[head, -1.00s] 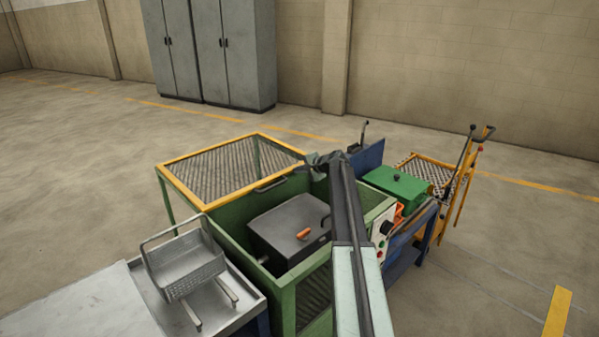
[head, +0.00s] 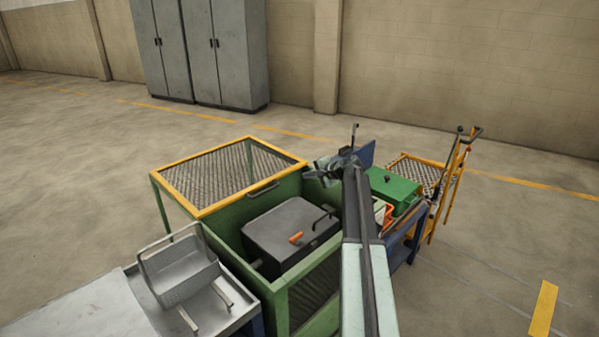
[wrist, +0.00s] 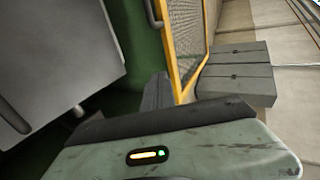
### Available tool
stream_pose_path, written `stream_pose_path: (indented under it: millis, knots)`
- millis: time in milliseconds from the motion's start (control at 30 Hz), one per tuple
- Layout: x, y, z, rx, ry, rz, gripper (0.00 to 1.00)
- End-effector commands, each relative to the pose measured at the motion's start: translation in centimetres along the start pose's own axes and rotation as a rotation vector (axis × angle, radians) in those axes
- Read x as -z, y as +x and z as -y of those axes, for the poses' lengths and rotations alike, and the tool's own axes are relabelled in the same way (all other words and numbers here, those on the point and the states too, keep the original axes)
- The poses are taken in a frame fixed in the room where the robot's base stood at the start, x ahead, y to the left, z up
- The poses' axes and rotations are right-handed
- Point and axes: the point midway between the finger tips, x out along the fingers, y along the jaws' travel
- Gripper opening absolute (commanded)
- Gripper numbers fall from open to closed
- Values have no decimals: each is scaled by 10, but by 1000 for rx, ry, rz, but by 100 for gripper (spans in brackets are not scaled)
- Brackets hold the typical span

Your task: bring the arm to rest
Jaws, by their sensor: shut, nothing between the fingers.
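My arm reaches forward over the right side of the green furnace enclosure (head: 255,225) in the head view. My gripper (head: 322,172) is at the arm's far end, above the enclosure's far right corner, and holds nothing. The enclosure's yellow-framed mesh lid (head: 225,178) lies to the left of my gripper.
A metal basket (head: 180,270) stands on a grey bench (head: 90,305) at the left. A green box (head: 395,188) on a blue stand is right of my arm, with a yellow cart (head: 445,195) beyond. Grey cabinets (head: 200,50) stand at the back wall. Floor at the right is open.

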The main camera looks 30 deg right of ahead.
Motion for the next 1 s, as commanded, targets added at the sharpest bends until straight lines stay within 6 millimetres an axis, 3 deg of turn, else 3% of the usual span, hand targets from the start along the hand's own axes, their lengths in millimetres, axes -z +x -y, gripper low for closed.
stream_pose_path:
  millis: [33, 133, 567, 800, 1000]
  knots:
    - [-1, -12, 3, 0, 0, -1, 0]
    - [0, -20, 1, -1, -1, 0, 0]
    - [0, -24, 3, 0, -1, 1, 0]
    - [0, -49, 46, 0, 0, 1, 0]
    - [0, -63, 70, 0, 0, 1, 0]
